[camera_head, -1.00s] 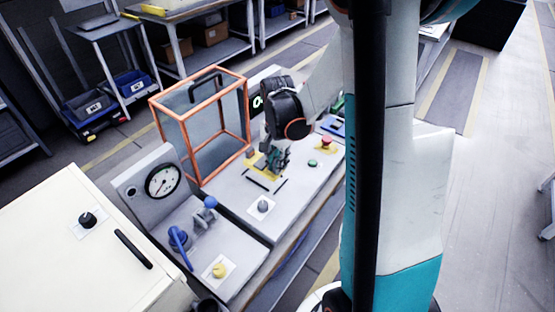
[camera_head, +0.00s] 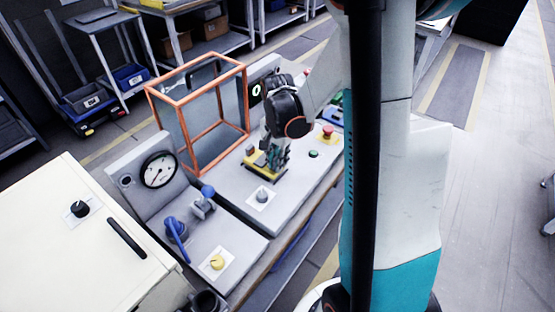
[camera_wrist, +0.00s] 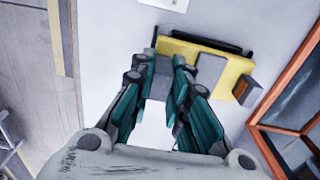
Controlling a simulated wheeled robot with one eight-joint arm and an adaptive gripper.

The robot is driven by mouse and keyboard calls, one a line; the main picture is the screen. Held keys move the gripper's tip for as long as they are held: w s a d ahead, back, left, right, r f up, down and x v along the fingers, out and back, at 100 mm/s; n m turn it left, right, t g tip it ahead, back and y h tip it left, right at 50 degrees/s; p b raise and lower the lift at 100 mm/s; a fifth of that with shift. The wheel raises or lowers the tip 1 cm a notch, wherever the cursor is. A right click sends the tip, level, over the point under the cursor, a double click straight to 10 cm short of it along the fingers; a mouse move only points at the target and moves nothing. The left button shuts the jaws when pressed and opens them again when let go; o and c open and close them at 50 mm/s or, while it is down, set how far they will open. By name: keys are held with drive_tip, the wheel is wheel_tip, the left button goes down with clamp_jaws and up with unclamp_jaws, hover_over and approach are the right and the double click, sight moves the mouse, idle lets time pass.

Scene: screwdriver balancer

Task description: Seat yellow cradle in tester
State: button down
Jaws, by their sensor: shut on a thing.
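The yellow cradle (camera_head: 250,164) is on or just above the grey top of the tester (camera_head: 225,188), in front of the orange-framed guard (camera_head: 247,98). In the wrist view the cradle (camera_wrist: 180,49) shows grey pads, and a black rail (camera_wrist: 207,41) runs along its far edge. My gripper (camera_head: 272,160) reaches down onto the cradle and is shut on it. In the wrist view my fingertips (camera_wrist: 162,62) are apart with a grey part of the cradle between them. The exact grip, the near rail and the cradle's underside are hidden, so I cannot tell whether it touches down.
A grey knob (camera_head: 262,195), a green button (camera_head: 313,154) and a red button (camera_head: 327,131) are near the cradle. A gauge panel (camera_head: 158,170) with blue clamps (camera_head: 176,231) stands to the left. The guard's orange frame (camera_wrist: 285,85) is close on the right in the wrist view.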

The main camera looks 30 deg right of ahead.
drive_tip(key=shift+f+b, duration=0.5)
idle(0.7)
drive_tip(key=c, duration=1.5)
unclamp_jaws()
drive_tip(key=shift+o, duration=0.2)
drive_tip(key=shift+r, duration=0.1)
wheel_tip(320, 180, up, 12)
wheel_tip(320, 180, up, 12)
drive_tip(key=p, duration=0.9)
